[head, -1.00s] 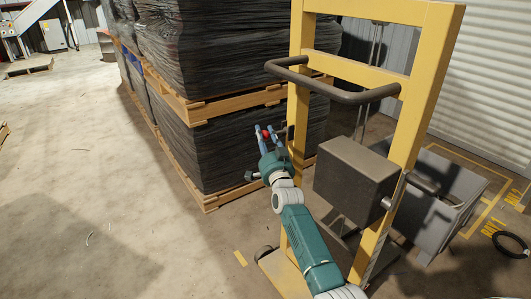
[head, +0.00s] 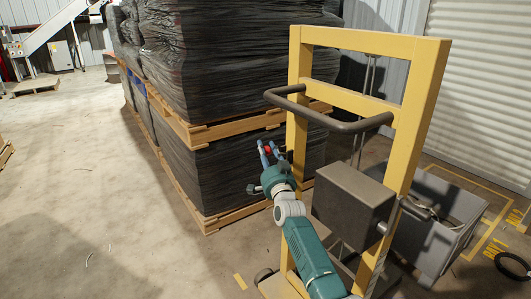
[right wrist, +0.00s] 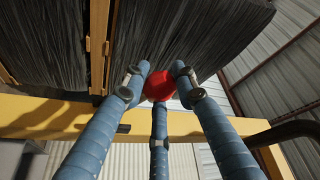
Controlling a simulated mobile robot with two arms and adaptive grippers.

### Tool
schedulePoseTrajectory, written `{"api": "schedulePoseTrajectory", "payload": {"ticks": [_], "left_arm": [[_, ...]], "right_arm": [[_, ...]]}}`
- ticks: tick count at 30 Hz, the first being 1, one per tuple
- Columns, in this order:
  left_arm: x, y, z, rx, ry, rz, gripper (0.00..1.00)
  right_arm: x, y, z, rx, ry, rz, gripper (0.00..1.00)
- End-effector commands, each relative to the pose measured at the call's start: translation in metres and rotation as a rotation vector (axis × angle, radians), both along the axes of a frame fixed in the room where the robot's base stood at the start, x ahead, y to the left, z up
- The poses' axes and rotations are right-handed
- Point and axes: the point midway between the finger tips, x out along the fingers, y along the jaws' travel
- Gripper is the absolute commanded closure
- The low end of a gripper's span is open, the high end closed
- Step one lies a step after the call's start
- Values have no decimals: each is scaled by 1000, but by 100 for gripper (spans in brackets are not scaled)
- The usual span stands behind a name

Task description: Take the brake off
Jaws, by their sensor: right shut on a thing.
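A yellow-framed lift cart (head: 430,95) stands at the right of the head view. A red knob (head: 267,150) shows beside its left post, the only brake-like part I can make out. My right gripper (head: 270,156) has its blue fingers around the knob, left of the post. In the right wrist view, the gripper (right wrist: 160,88) is shut on the red knob (right wrist: 159,84), with two fingers at the sides and one below. The lever under the knob is mostly hidden by the fingers. My left gripper is not in view.
Black-wrapped stacks on wooden pallets (head: 200,135) stand close behind the gripper. A dark handlebar (head: 345,126) and a dark box (head: 352,197) are on the cart. A grey bin (head: 435,245) stands right of it. The concrete floor at left is open.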

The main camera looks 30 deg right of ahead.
Motion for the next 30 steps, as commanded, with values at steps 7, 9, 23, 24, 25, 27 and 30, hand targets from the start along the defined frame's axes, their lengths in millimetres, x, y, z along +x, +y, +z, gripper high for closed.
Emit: {"api": "schedulePoseTrajectory", "payload": {"ticks": [7,9,23,24,25,27,30], "left_arm": [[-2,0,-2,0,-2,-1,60],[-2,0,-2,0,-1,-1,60],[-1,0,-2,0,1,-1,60],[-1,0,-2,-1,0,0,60],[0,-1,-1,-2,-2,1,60],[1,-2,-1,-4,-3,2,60],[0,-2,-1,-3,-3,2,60]], "right_arm": [[0,-2,12,-8,-18,-4,100],[0,-2,12,-8,-18,-4,100],[0,-2,6,-4,-9,-2,52],[0,-2,6,-4,-8,-3,52],[0,-2,5,-3,-7,-2,52],[-2,-1,4,-2,-6,-2,52],[-9,1,1,-2,-6,-2,52]]}}
